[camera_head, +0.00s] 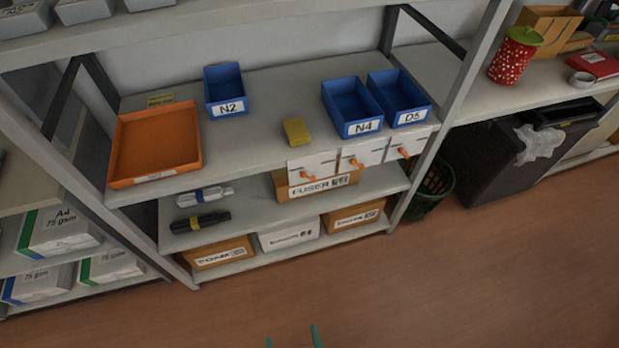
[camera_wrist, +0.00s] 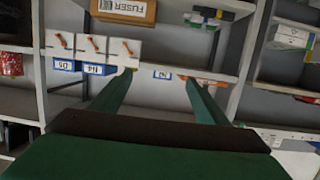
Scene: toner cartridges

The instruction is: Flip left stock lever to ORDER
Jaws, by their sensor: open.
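Three white lever plates with orange levers sit along the front edge of the middle shelf board. The left stock lever (camera_head: 307,176) is above the FUSER box, with the middle lever (camera_head: 356,163) and right lever (camera_head: 403,153) beside it. The plates' small markings are unreadable. In the wrist view, which is upside down, the left lever (camera_wrist: 127,47) is the rightmost of the three. My gripper (camera_wrist: 158,77) is open and empty, apart from the levers. Only its green fingertips (camera_head: 291,338) show at the bottom of the head view, over the floor.
Blue bins N2 (camera_head: 225,83), N4 (camera_head: 352,98) and D5 (camera_head: 398,90), an orange tray (camera_head: 152,141) and a yellow block (camera_head: 296,130) stand on the board. The FUSER box (camera_head: 320,187) is under the left lever. The floor in front is clear.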

